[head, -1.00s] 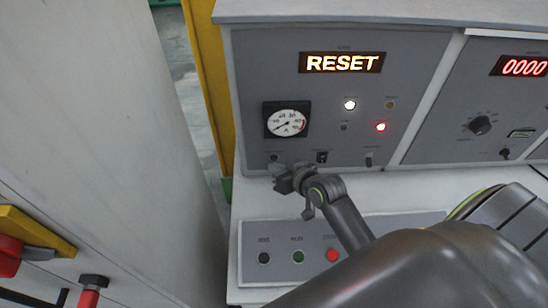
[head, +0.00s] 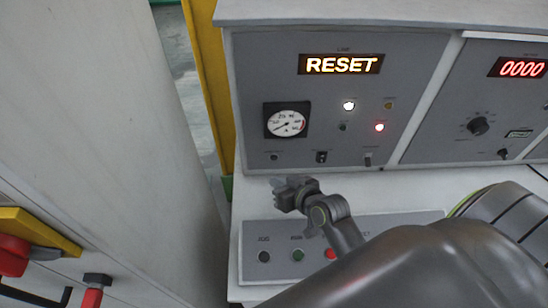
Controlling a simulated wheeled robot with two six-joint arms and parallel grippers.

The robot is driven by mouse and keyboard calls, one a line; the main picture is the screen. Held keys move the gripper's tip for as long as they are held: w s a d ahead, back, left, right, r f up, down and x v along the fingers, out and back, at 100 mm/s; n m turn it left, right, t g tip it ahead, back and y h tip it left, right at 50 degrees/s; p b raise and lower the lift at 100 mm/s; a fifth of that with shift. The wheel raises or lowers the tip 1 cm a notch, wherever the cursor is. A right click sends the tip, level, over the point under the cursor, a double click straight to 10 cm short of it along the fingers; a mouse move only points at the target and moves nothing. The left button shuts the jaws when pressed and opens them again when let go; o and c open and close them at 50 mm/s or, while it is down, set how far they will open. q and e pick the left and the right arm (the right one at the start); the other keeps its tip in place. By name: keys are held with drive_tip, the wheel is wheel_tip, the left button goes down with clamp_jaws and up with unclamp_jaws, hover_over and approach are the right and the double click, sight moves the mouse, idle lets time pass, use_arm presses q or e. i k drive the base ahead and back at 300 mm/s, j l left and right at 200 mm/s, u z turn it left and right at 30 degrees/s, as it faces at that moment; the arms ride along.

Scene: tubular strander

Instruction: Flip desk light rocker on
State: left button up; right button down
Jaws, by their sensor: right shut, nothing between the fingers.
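A small black rocker switch (head: 321,157) sits in the lower row of the grey upright panel (head: 340,100), between a small knob (head: 274,157) and a toggle switch (head: 368,159). I cannot read the rocker's label or tell its position for sure. My right gripper (head: 280,189) is shut and empty. It is below and left of the rocker, apart from it, over the white desk top in front of the panel. My left gripper is not in view.
The panel also carries a lit RESET display (head: 341,64), a round gauge (head: 286,120) and lamps, one white and one red. A lower button box (head: 345,228) has black, green and red buttons. A pale cabinet (head: 90,120) stands close at left.

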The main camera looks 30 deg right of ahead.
sight(321, 156)
drive_tip(key=k+j, duration=0.7)
drive_tip(key=k, duration=0.2)
